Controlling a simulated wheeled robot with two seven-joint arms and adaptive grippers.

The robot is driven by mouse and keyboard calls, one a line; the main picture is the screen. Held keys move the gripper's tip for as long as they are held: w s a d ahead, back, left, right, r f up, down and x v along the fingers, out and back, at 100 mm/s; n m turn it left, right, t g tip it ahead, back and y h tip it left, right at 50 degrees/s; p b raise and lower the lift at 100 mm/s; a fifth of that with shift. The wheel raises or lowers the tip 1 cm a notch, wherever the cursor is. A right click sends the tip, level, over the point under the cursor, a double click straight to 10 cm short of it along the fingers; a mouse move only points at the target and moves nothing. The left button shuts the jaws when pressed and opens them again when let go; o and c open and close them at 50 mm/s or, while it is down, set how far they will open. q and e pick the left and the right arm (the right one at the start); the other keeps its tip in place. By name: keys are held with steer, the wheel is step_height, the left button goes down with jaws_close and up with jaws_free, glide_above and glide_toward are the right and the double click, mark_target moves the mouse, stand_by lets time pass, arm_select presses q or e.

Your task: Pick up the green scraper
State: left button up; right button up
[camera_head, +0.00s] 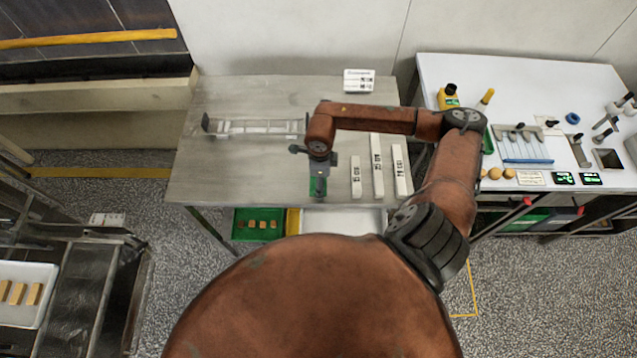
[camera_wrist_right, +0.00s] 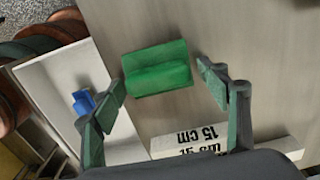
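The green scraper (camera_head: 318,187) is on the grey table (camera_head: 240,100), near its front edge, directly below my right gripper (camera_head: 318,165). In the right wrist view the green scraper (camera_wrist_right: 157,68) lies ahead of the fingertips, between the two fingers of my right gripper (camera_wrist_right: 161,80). The fingers are spread and the gripper is open. The left fingertip appears close to the scraper's left end; I cannot tell if it touches. My left gripper is not in view.
A clear rack (camera_head: 250,128) lies behind left. A green tray (camera_head: 257,226) is below the front edge. A white worktop (camera_head: 520,80) with tools is at right.

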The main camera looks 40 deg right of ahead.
steer(key=c, duration=0.9)
